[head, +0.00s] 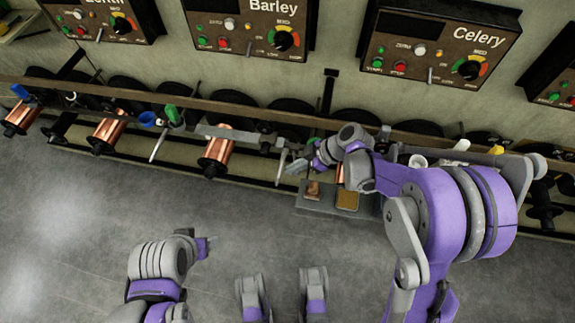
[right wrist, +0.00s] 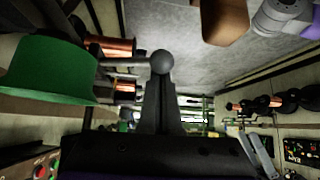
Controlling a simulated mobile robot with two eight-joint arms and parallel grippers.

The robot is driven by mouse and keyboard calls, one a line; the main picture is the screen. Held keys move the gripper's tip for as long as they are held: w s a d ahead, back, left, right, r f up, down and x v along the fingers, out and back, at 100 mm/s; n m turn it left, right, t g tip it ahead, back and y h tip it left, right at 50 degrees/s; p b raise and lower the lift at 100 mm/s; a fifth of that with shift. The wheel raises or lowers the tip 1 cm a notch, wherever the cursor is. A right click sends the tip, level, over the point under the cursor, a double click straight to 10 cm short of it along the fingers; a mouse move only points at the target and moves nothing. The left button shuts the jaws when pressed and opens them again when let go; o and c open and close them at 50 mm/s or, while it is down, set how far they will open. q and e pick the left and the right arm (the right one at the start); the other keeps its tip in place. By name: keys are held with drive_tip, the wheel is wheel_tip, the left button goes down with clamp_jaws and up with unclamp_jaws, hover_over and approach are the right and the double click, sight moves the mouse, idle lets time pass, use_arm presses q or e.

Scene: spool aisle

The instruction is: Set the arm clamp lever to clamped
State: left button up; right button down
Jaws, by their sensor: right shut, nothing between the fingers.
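In the right wrist view, a grey lever with a round ball knob (right wrist: 162,62) runs in from the left. The shut fingers of my right gripper (right wrist: 161,88) point at the knob, with nothing between them; I cannot tell whether they touch it. In the head view my right gripper (head: 300,166) is at the rail, beside a pale lever (head: 280,166) that hangs down below the Barley and Celery panels. The lever's clamped mark is not readable. My left gripper (head: 205,246) is low at the left, away from the rail; its finger opening is unclear.
A green round part (right wrist: 45,70) is close on the left in the right wrist view. Copper spools (head: 217,152) hang along the rail. A grey tray (head: 327,208) with a copper block and a tan pad lies below my right gripper. The floor (head: 70,230) at left is clear.

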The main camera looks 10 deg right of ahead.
drive_tip(key=shift+d+n, duration=0.25)
drive_tip(key=shift+n, duration=0.05)
drive_tip(key=shift+d, duration=0.45)
use_arm(q)
drive_tip(key=shift+r, duration=0.15)
use_arm(e)
drive_tip(key=shift+r, duration=0.1)
